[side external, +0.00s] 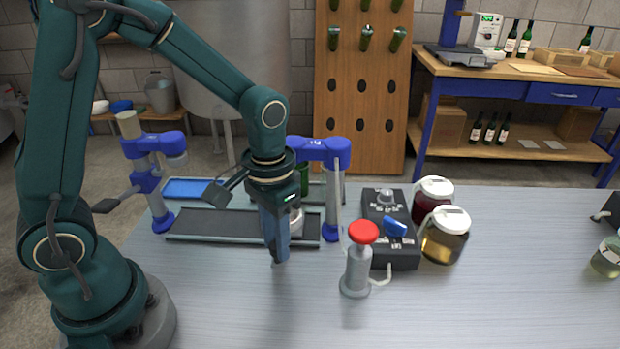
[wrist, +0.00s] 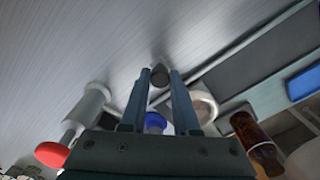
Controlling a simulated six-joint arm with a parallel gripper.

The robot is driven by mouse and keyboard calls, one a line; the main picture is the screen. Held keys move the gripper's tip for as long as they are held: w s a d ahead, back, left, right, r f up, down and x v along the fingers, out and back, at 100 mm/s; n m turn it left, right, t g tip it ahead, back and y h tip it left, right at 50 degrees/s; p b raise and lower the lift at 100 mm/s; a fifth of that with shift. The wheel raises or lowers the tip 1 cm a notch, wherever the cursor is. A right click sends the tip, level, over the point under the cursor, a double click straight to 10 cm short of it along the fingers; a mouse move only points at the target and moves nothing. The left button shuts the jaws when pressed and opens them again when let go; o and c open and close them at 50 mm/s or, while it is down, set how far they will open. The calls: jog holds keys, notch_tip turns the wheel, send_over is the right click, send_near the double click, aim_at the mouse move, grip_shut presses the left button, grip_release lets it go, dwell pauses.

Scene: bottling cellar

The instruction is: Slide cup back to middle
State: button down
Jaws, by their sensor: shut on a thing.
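My gripper (side external: 280,258) points down just above or at the table, in front of the right end of the conveyor. In the wrist view its fingers (wrist: 159,80) are closed on a small dark grey rounded thing (wrist: 159,74) at the tips; I cannot tell what it is. A white cup (side external: 297,221) stands behind my gripper near the conveyor's right end, partly hidden by the fingers. A pale round rim, seemingly this cup (wrist: 204,103), shows beside the right finger in the wrist view, outside the jaws.
The conveyor (side external: 215,222) runs left, with a blue tray (side external: 190,188) behind it. A red-topped hand press (side external: 357,262) stands close right of my gripper, before a black control box (side external: 392,252). Two jars (side external: 446,236) stand further right. The front table is clear.

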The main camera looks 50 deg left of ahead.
jog(key=s+a, duration=0.5)
jog(key=shift+s+a, duration=0.2)
jog(key=shift+a, duration=0.1)
jog(key=c, duration=0.7)
grip_release()
jog(key=shift+o, duration=0.2)
jog(key=shift+r, duration=0.1)
jog(key=shift+r, duration=2.5)
